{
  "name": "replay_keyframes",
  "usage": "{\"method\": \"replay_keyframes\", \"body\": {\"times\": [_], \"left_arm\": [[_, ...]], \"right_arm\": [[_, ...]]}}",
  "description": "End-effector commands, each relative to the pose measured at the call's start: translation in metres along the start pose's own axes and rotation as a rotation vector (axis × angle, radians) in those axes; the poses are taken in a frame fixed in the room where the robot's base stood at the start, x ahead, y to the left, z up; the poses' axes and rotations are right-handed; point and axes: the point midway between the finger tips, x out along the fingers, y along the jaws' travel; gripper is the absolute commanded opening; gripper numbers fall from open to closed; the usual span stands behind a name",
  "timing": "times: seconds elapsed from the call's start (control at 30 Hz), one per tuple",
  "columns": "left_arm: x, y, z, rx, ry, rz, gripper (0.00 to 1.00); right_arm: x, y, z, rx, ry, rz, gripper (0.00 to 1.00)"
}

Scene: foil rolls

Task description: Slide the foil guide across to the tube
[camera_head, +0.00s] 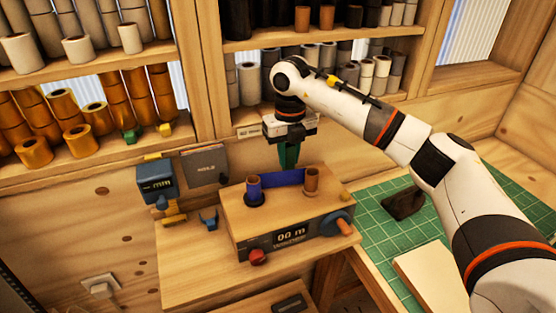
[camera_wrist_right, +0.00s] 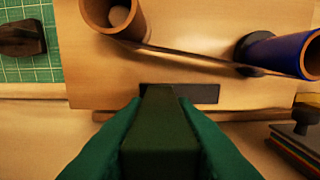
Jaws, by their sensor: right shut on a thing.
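My right gripper (camera_head: 288,160) points down behind the wooden winder box (camera_head: 240,213). In the right wrist view its green fingers are shut on a dark green block (camera_wrist_right: 158,135), which looks like the foil guide, at a dark slot (camera_wrist_right: 206,93) in the box top. The blue foil roll (camera_head: 254,188) stands on the left of the box and the brown cardboard tube (camera_head: 311,180) on the right. A strip of foil (camera_head: 283,178) stretches between them; it also shows in the wrist view (camera_wrist_right: 195,59). Contact between strip and tube is unclear. My left gripper is out of view.
A blue measuring device (camera_head: 155,180) and a dark card box (camera_head: 204,166) stand left of the winder. A crank handle (camera_head: 340,224) and red knob (camera_head: 259,257) sit on its front. Right is a green cutting mat (camera_head: 384,222) with a dark tool (camera_head: 403,203). Shelves of rolls stand behind.

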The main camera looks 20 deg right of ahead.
Motion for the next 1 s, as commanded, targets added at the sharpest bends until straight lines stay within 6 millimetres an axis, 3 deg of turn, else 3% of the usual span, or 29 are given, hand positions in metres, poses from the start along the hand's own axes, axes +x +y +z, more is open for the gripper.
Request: {"method": "replay_keyframes", "body": {"times": [0.17,0.2,0.33,0.73,1.0], "left_arm": [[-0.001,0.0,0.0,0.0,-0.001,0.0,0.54],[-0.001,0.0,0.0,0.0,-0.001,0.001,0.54],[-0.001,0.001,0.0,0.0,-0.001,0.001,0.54],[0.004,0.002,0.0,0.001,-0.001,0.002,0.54],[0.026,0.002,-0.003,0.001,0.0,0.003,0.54]], "right_arm": [[-0.002,0.003,0.0,0.005,0.001,0.005,0.0],[-0.002,0.003,-0.001,0.005,0.001,0.006,0.25],[-0.002,0.003,-0.001,0.004,0.001,0.005,0.45],[-0.009,0.002,-0.001,0.003,0.005,0.003,0.45],[-0.061,0.002,-0.001,0.004,0.007,0.003,0.45]]}}
